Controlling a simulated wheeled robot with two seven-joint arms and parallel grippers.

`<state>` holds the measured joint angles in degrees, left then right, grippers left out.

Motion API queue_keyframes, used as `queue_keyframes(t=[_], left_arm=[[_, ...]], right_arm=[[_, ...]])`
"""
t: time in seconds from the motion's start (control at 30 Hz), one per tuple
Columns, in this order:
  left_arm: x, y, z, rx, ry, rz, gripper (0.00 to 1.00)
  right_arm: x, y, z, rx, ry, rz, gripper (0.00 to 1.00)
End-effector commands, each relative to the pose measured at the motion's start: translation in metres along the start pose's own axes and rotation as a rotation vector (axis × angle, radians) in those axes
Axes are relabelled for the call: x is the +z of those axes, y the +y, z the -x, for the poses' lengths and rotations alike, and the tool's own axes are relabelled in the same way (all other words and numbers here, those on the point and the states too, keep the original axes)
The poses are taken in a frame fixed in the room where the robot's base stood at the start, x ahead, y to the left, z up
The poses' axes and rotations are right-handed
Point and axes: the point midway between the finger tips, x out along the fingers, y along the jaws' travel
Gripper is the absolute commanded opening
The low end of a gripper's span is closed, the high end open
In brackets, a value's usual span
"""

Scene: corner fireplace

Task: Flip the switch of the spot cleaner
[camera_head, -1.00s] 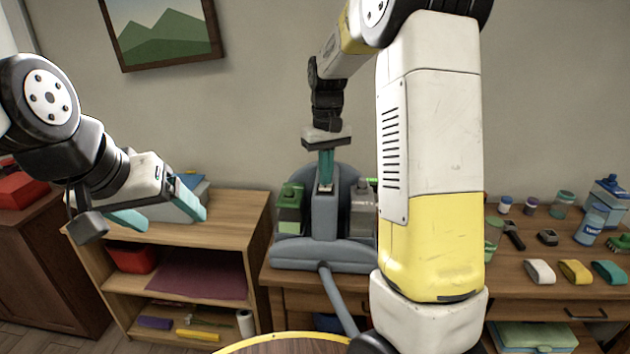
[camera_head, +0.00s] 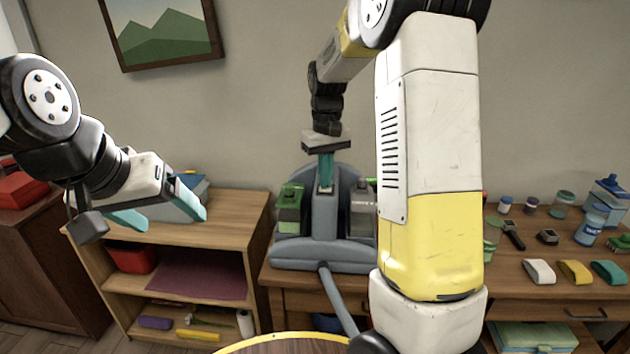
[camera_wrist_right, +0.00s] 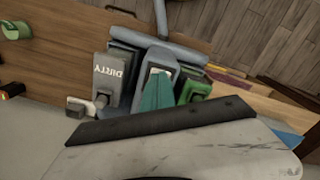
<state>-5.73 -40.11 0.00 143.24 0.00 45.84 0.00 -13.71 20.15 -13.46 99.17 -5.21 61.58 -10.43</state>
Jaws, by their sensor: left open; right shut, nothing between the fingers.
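The spot cleaner (camera_head: 324,222) is a grey machine standing on the wooden desk, with a green tank (camera_head: 289,212) on its left and a grey tank (camera_head: 362,215) on its right. My right gripper (camera_head: 326,183) points straight down, its teal fingers shut with their tips at the top of the cleaner's central column. The switch is hidden or too small to tell. In the right wrist view, the teal fingers (camera_wrist_right: 155,92) cover the column's top, between the tank marked "DIRTY" (camera_wrist_right: 112,72) and the green tank (camera_wrist_right: 194,90). My left gripper (camera_head: 165,216) is open and empty, near the low shelf.
The low wooden shelf (camera_head: 235,207) stands left of the desk. A grey hose (camera_head: 340,300) runs down the cleaner's front. A round table edge (camera_head: 285,338) shows at the bottom.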

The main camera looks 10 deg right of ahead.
Motion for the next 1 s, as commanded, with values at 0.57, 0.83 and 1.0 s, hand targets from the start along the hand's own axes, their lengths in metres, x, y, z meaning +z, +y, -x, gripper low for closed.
queue_keyframes(t=[0.57,0.83,1.0], left_arm=[[0.0,0.0,0.0,0.0,0.0,0.0,0.8],[0.0,0.0,0.0,0.0,0.0,0.0,0.8],[0.0,0.0,0.0,0.0,0.0,0.0,0.8]], right_arm=[[-0.001,0.0,0.048,0.0,0.003,0.0,0.0],[0.0,0.0,0.066,0.0,0.003,0.0,0.0],[0.0,0.0,0.068,0.0,0.003,0.0,0.0]])
